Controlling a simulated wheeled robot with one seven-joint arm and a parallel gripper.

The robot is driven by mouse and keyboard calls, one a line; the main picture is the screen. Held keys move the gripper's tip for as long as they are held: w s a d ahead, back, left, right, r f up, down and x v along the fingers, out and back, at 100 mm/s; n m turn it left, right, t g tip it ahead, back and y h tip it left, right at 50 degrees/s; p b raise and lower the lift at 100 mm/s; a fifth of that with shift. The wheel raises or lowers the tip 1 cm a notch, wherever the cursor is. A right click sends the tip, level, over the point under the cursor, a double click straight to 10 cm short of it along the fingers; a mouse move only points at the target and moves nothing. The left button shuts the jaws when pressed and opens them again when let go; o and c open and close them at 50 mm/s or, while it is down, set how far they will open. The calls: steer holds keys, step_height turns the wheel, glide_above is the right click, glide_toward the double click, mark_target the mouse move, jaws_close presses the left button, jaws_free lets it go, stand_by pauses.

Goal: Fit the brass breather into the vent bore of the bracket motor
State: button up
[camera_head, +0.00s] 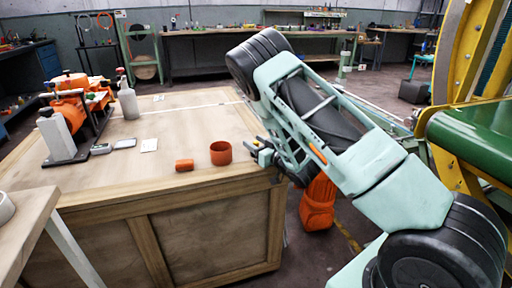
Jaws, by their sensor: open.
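Orange motor-like units (70,108) with a pale upright block sit on a black base at the left end of the wooden crate table; I take them as the bracket motor. They are small in view, and no vent bore can be made out. I cannot pick out the brass breather with certainty. A small orange-brown cylinder (184,165) lies on the table near its front edge, beside an open orange cup (221,153). My gripper (256,150) is open at the table's right corner, just right of the cup, and appears empty. My arm hides the area behind it.
The wooden table (150,185) has free room in its middle and back right. A grey bottle (128,103) and small flat items (149,145) stand near the motor. An orange bag-like object (318,203) is on the floor at right. A green-and-yellow machine (475,130) stands far right.

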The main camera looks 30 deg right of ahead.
jaws_close()
